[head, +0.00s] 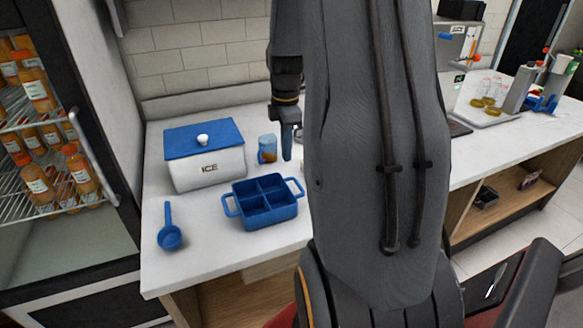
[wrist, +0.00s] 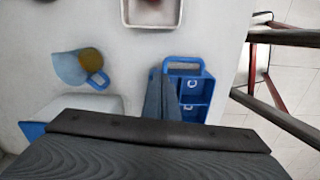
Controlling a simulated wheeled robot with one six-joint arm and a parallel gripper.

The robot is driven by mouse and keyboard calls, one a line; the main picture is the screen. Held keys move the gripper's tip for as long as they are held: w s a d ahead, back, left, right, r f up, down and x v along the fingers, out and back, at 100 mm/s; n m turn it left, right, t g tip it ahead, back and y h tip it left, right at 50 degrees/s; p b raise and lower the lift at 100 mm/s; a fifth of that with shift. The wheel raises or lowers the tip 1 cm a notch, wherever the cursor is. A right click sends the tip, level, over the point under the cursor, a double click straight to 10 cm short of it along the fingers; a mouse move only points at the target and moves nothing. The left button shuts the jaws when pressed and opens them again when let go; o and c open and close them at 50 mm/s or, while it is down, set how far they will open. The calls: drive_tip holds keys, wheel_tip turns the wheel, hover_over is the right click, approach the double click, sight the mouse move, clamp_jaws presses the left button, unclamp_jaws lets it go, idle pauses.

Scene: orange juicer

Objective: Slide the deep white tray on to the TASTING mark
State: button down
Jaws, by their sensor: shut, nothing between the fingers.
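A white tray (wrist: 126,22) with raised sides shows at the top edge of the wrist view, cut off by the frame. A dark reddish patch shows inside it. It does not show in the head view, where my arm covers much of the counter. My gripper (head: 287,157) points down above the counter, beside the blue mug and behind the blue caddy. In the wrist view its shut, empty fingers (wrist: 160,74) stand apart from the tray, with bare counter between. I see no TASTING mark in either view.
A blue divided caddy (head: 263,219), a blue mug (head: 267,156), a blue scoop (head: 169,237) and a white ICE box (head: 210,172) with blue lid stand on the counter (head: 215,258). A fridge of bottles is at left. Glasses and a grey tray (head: 483,119) are at right.

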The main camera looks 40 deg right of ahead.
sight(291, 184)
drive_tip(key=shift+n, duration=0.6)
drive_tip(key=f, duration=0.3)
drive_tip(key=d+f+p, duration=0.1)
drive_tip(key=f, duration=0.3)
drive_tip(key=w+d+f+p, duration=0.1)
drive_tip(key=f, duration=0.2)
drive_tip(key=shift+d+f, duration=0.15)
drive_tip(key=shift+f, duration=0.15)
drive_tip(key=d, duration=0.1)
drive_tip(key=s+d+p, duration=0.1)
drive_tip(key=shift+d+r, duration=0.25)
drive_tip(key=shift+d, duration=0.1)
drive_tip(key=shift+s+d+f, duration=0.1)
drive_tip(key=shift+d, duration=0.5)
